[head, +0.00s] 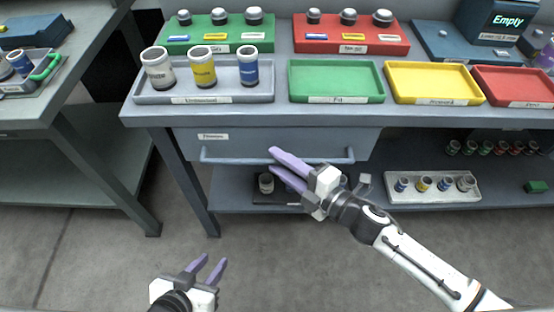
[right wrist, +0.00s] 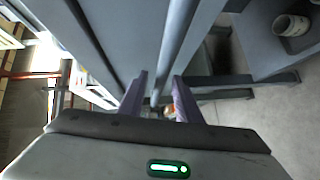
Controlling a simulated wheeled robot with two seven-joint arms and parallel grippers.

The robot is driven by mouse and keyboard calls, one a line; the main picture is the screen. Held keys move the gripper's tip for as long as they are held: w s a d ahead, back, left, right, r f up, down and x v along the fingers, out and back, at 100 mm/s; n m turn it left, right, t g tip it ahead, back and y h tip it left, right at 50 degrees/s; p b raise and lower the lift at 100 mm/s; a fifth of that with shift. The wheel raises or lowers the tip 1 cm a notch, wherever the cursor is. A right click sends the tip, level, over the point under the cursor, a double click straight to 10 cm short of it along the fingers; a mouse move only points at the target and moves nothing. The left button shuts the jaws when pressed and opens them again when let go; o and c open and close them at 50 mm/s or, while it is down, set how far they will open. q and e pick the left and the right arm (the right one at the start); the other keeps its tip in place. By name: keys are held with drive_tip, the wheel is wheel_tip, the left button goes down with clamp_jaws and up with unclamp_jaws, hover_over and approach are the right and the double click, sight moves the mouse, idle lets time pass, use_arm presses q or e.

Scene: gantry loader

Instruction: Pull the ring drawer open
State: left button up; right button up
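The drawer (head: 285,138) is a grey-blue front under the workbench top, with a small label at its left whose text is too small to read surely. It looks closed. Its long bar handle (head: 235,161) runs across the front. My right gripper (head: 273,160) is at the middle of the handle, fingers apart, one above the bar and one below. In the right wrist view the bar (right wrist: 176,50) runs down between the two purple fingers (right wrist: 160,98); contact cannot be told. My left gripper (head: 210,262) is open and empty, low over the floor, away from the bench.
The bench top holds a grey tray (head: 205,99) with three jars, and green (head: 336,98), yellow (head: 433,100) and red (head: 515,103) trays. A lower shelf (head: 400,207) carries a white tray of jars. Another bench (head: 80,105) stands left. The floor in front is clear.

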drive_tip(key=shift+w+a+f, duration=0.1)
drive_tip(key=shift+w+a, duration=0.35)
clamp_jaws()
